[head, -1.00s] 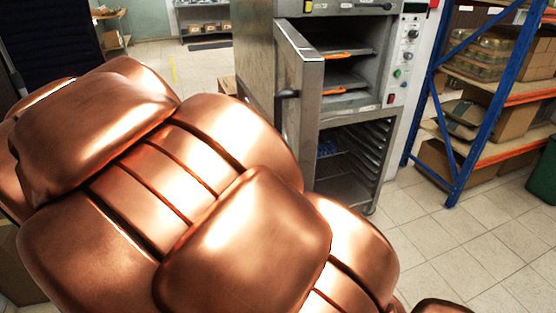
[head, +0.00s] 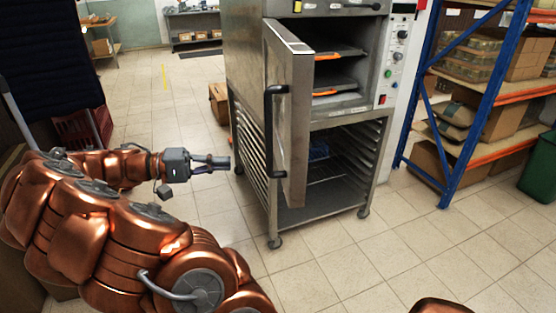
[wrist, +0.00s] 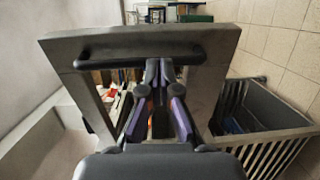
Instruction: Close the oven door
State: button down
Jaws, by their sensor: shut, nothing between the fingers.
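The oven (head: 340,112) is a steel cabinet in the middle of the head view. Its door (head: 298,95) stands open, swung out toward me, with the chamber showing to its right. A black bar handle (head: 270,130) is on the door's left-hand face. My gripper (head: 228,161) is shut and empty, left of the door and pointing toward it, with a visible gap in the picture. In the wrist view, the door's grey frame (wrist: 62,48) and dark handle (wrist: 125,52) lie ahead, with the fingertips (wrist: 160,68) overlapping the handle in the picture. I cannot tell whether they touch.
Trays with orange edges (head: 325,93) sit inside the oven chamber. An open wheeled rack (head: 330,200) is beneath it. Blue-framed shelving (head: 462,150) with boxes stands at the right, beside a green bin (head: 540,172). A cardboard box (head: 218,103) stands behind the oven's left side. The front floor is clear.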

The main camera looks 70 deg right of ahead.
jog(key=p, duration=0.3)
send_near(290, 156)
jog(key=shift+g, duration=0.3)
jog(key=x, duration=0.5)
jog(key=shift+s+d+f, duration=0.15)
jog(key=shift+d+f, duration=0.1)
jog(key=shift+d, duration=0.05)
jog(key=shift+x, duration=0.8)
jog(key=shift+f, duration=0.15)
